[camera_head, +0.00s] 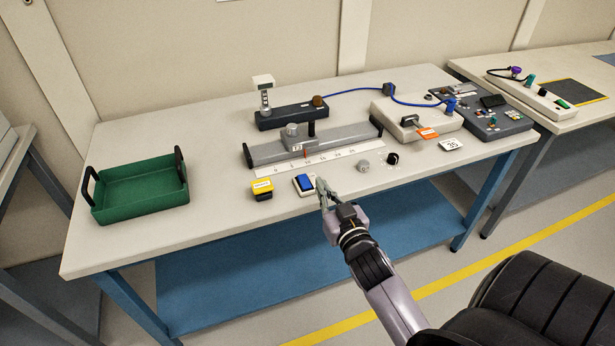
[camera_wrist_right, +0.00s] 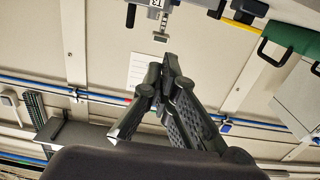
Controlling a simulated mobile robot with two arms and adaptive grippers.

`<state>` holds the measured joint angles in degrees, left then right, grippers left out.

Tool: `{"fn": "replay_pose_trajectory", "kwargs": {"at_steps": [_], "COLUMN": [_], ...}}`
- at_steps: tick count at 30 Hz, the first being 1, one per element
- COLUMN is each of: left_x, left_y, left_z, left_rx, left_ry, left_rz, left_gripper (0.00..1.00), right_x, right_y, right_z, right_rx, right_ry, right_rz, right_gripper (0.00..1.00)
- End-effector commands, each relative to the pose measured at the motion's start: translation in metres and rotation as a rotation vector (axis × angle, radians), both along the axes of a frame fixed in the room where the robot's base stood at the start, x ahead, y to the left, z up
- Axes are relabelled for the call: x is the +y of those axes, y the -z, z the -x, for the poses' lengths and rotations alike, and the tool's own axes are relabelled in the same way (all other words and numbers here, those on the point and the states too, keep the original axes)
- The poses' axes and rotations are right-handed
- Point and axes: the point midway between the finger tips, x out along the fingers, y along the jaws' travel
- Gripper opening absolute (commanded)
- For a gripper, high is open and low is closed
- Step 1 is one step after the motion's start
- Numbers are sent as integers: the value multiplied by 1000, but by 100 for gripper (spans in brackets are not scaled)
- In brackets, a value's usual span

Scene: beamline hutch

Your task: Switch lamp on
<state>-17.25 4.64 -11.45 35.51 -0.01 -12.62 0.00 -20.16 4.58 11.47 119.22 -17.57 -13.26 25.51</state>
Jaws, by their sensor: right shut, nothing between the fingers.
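My left gripper is not in view.
A yellow box (camera_head: 262,188) sits left of the switch. A green tray (camera_head: 140,212) stands at the table's left. Behind are a grey rail (camera_head: 335,142) and ruler strip (camera_head: 318,162); knobs (camera_head: 363,165) sit to the right. Bare tabletop (camera_head: 222,165) lies between tray and rail.

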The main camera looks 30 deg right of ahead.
Motion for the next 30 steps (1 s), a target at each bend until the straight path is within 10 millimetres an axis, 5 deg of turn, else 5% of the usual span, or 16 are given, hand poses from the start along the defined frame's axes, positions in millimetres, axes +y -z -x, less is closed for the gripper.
{"fn": "replay_pose_trajectory", "kwargs": {"at_steps": [14,21,30], "left_x": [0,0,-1], "left_y": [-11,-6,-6], "left_z": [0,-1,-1], "left_rx": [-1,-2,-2], "left_ry": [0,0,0], "left_rz": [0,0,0], "left_gripper": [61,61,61], "right_x": [-22,-23,-23], "right_y": [2,36,44], "right_z": [-92,-98,-99], "right_rx": [0,3,2], "right_ry": [-1,1,-1], "right_rz": [2,-1,0], "right_gripper": [0,0,0]}}
